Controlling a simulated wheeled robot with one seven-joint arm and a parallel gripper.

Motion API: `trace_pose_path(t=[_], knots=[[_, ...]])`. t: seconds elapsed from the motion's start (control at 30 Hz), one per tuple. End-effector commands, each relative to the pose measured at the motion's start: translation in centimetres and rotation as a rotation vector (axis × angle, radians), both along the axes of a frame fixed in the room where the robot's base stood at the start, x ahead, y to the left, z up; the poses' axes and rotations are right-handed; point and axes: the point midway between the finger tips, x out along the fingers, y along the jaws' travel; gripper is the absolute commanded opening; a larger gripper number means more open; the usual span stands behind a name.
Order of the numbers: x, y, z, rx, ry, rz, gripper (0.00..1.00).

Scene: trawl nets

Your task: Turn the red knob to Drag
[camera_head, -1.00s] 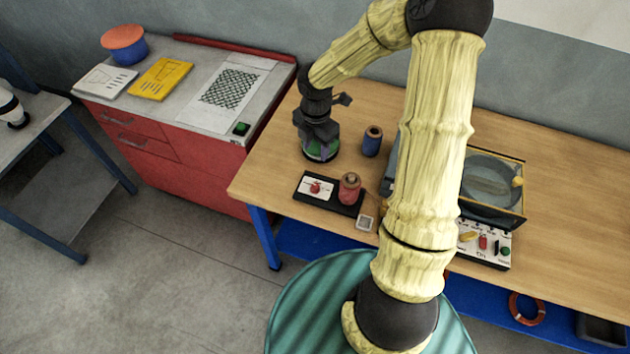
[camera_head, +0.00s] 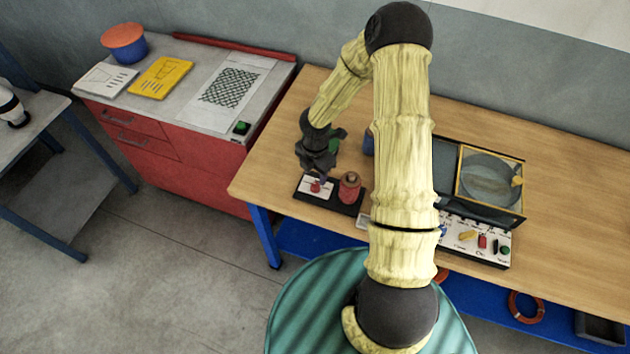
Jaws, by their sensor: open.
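A small red knob (camera_head: 315,187) sits on a white plate on a black base (camera_head: 338,205) near the table's front left edge. My gripper (camera_head: 317,176) points down just above and behind this knob, open. Whether its fingers touch or straddle the knob cannot be told. A second red control (camera_head: 483,242) shows on the white control panel (camera_head: 467,252) at the right, beside a yellow and a green one. The lettering is too small to read, so the Drag mark cannot be made out.
A red spool (camera_head: 349,188) stands on the black base, close right of the knob. A blue spool (camera_head: 368,143) and a green item (camera_head: 339,136) are partly hidden behind my arm. A tank with a yellow frame (camera_head: 489,178) stands behind the panel. The table's far right is clear.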

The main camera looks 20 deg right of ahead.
Motion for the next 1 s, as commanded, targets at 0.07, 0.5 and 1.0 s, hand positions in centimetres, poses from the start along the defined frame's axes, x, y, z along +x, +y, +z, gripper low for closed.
trace_pose_path(t=[0.07, 0.5, 1.0], knots=[[-0.1, 0.1, -1.5, 0.000, 0.004, 0.002, 0.45], [0.0, 0.0, -5.3, -0.001, 0.001, 0.000, 0.45], [0.0, 0.0, -5.2, 0.000, 0.000, 0.000, 0.00]])
